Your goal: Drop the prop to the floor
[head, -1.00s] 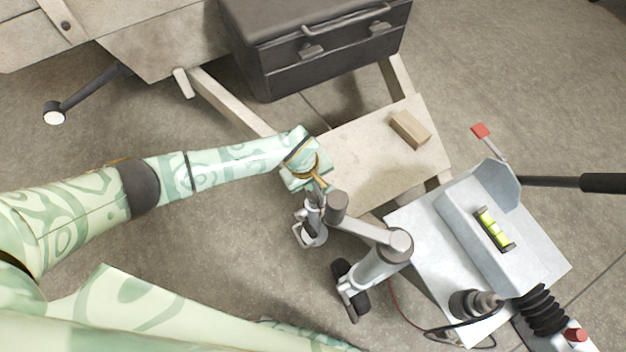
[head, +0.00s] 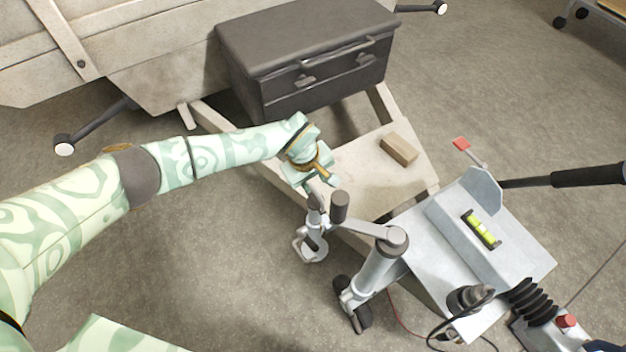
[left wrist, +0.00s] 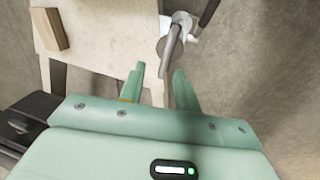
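A short silver post with a looped foot (head: 312,240) hangs beside the trailer's tongue in the head view. Next to it stands a wheeled metal leg (head: 375,275) with a crank arm and dark knob (head: 340,206). I cannot tell for sure which of these is the prop. My left gripper (head: 322,180) is just above the top of the silver post. In the left wrist view its two fingers (left wrist: 160,78) are apart, with a grey metal tube (left wrist: 172,42) beyond the gap. Nothing is clearly held. My right gripper is not in view.
A wooden block (head: 399,149) lies on the pale frame board (head: 365,175). A dark toolbox (head: 310,60) stands behind. The metal coupling housing (head: 460,225), carrying a spirit level (head: 481,229), is at right. Concrete floor is clear at lower left.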

